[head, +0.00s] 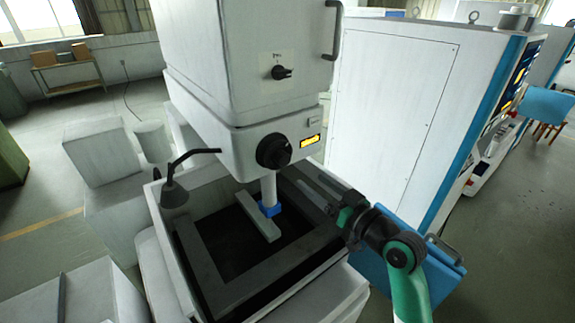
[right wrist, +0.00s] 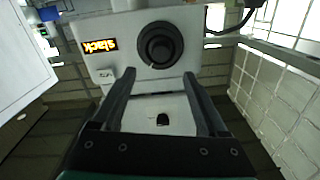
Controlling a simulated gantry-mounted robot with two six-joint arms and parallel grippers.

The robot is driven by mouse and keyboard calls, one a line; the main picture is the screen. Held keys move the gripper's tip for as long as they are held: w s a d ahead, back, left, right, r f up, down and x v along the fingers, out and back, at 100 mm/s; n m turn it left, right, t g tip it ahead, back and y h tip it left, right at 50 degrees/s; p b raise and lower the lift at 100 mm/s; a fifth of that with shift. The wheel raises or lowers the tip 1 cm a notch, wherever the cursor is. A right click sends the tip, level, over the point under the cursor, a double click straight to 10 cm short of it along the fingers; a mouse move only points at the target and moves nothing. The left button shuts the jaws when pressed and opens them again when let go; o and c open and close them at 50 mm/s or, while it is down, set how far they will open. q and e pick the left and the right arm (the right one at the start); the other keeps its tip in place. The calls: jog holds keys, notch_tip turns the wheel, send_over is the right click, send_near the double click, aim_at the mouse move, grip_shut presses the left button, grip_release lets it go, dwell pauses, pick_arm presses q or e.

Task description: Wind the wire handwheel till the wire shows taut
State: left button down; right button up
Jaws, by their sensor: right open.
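The black round wire handwheel (head: 273,151) is on the front of the white machine head. It also shows in the right wrist view (right wrist: 160,45), ahead of the fingertips. Beside it, a lit yellow-orange display (head: 310,141) shows in the right wrist view (right wrist: 103,45) with its text upside down, seeming to read "slack". My right gripper (head: 312,184) is open and empty, below and to the right of the handwheel and apart from it. In the right wrist view its two fingers (right wrist: 160,74) stand wide apart. I cannot make out the wire itself. My left gripper is not in view.
A white nozzle column (head: 269,187) with a blue tip hangs over the dark tank (head: 208,262). A bent lamp (head: 174,193) stands at the tank's left rim. A small selector knob (head: 281,72) sits higher up. A tall white cabinet (head: 395,110) stands at right.

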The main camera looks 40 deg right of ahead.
aim_at(286, 161)
jog(key=w, duration=1.1)
jog(key=shift+w+d+p, duration=0.2)
jog(key=shift+d+p, duration=0.15)
jog(key=shift+p, duration=0.05)
grip_shut()
jog(key=shift+r, duration=0.1)
jog(key=m+p, duration=0.1)
jog(key=m, duration=0.2)
jog(key=shift+m+p, duration=0.8)
jog(key=shift+m, duration=1.4)
